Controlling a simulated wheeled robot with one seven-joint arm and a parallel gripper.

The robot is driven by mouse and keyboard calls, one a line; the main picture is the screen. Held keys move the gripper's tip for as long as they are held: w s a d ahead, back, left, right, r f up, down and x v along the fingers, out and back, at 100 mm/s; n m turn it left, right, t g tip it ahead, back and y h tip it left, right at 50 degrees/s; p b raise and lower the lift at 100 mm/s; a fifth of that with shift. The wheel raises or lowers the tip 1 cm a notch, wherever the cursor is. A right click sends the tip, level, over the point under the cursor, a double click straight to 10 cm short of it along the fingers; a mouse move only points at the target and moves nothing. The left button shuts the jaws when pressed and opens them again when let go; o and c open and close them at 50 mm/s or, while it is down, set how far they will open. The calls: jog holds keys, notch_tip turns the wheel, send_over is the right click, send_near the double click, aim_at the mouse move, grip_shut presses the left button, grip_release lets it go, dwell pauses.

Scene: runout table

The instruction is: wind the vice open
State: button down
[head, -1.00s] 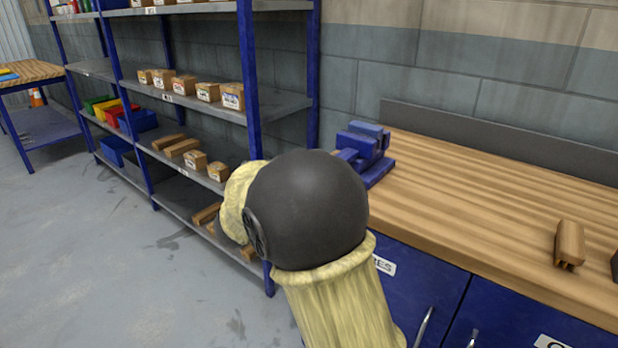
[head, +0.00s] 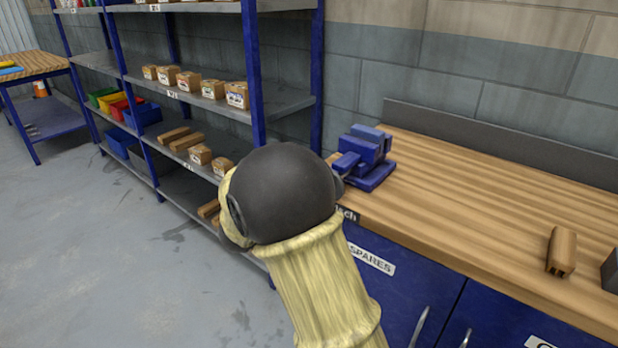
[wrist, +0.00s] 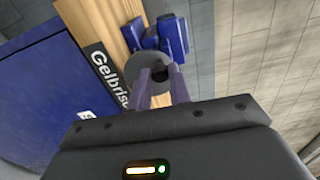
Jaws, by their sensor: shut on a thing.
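The blue vice (head: 368,158) stands on the left end of the wooden workbench (head: 470,190). It also shows at the top of the wrist view (wrist: 172,36). In the wrist view a grey disc (wrist: 112,68) faces me in front of the vice, with a small dark knob (wrist: 159,72) at its right side. My gripper (wrist: 160,80) is shut on this knob, its two fingers on either side of it. In the head view my arm hides the gripper and the disc. How far apart the vice's jaws are, I cannot tell.
A brown wooden block (head: 562,250) lies on the bench at right. Blue cupboard doors (head: 400,290) are below the bench top. A blue-framed shelf rack (head: 255,75) with boxes stands close on the left. Open grey floor (head: 150,270) lies at lower left.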

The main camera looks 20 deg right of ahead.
jog(key=shift+f+n, duration=0.15)
jog(key=shift+n, duration=0.35)
jog(key=shift+p, duration=0.35)
jog(key=shift+w+a+f+n+p, duration=0.1)
jog(key=shift+w+f+n+p, duration=0.1)
jog(key=shift+n+p, duration=0.6)
jog(key=shift+w+a+f+n+p, duration=0.15)
jog(key=shift+n+p, duration=0.4)
jog(key=shift+n, duration=0.35)
jog(key=shift+s, duration=0.1)
jog(key=n+p, duration=0.1)
jog(key=f+n+p, duration=0.1)
jog(key=n+p, duration=0.1)
jog(key=shift+r+n+p, duration=0.1)
jog(key=shift+n+p, duration=0.2)
jog(key=shift+p, duration=0.05)
